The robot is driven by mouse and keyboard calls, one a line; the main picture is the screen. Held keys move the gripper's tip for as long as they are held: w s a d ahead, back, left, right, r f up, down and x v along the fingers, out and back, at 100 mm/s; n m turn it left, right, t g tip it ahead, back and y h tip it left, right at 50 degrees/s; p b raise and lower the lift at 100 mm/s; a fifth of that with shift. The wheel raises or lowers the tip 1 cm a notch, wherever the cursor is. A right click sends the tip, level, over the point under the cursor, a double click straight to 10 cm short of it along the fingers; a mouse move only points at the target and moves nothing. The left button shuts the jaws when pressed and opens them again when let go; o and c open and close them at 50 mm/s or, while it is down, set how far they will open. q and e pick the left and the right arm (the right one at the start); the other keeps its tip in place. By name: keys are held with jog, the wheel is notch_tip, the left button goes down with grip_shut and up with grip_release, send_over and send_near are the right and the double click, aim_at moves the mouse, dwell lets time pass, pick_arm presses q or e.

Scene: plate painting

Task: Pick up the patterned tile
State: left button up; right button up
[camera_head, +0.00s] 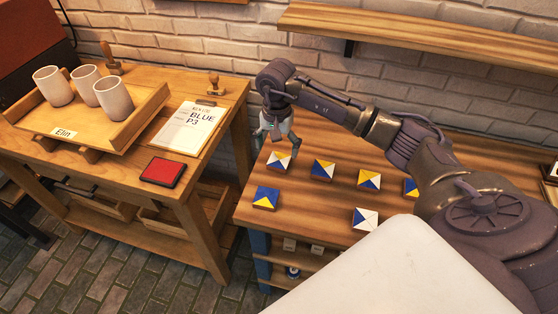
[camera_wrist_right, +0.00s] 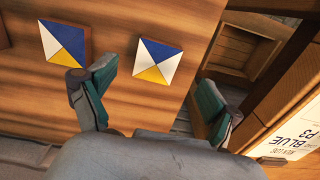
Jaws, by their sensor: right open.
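Several square tiles with blue, white and yellow triangles lie on the wooden table. The nearest tile (camera_head: 279,162) to my right gripper (camera_head: 279,149) is at the table's left part. In the right wrist view, one tile (camera_wrist_right: 158,60) lies ahead of the gap between the open fingers (camera_wrist_right: 153,98), with a second tile (camera_wrist_right: 64,43) to its left. My right gripper is open and empty, above the table. Other tiles are a blue-yellow one (camera_head: 266,198), ones in the back row (camera_head: 322,171) (camera_head: 369,180), and one at the front (camera_head: 365,219). My left gripper is not in view.
My right arm hides part of a further tile (camera_head: 410,188) and the table's right part. The side table (camera_head: 205,87) on the left holds a tray (camera_head: 130,125) with mugs, a clipboard sheet (camera_head: 186,128) reading "BLUE P3" and a red pad (camera_head: 162,171). A shelf (camera_head: 420,40) is on the wall.

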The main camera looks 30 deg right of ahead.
aim_at(279, 160)
jog(key=f, duration=0.1)
jog(key=f+p, duration=0.1)
jog(key=f, duration=0.2)
jog(key=shift+w+d+f, duration=0.1)
jog(key=shift+d+f, duration=0.1)
jog(key=shift+d, duration=0.2)
jog(key=shift+f, duration=0.35)
jog(key=shift+c, duration=0.3)
jog(key=c, duration=1.3)
jog(key=shift+o, duration=0.2)
jog(key=shift+r, duration=0.15)
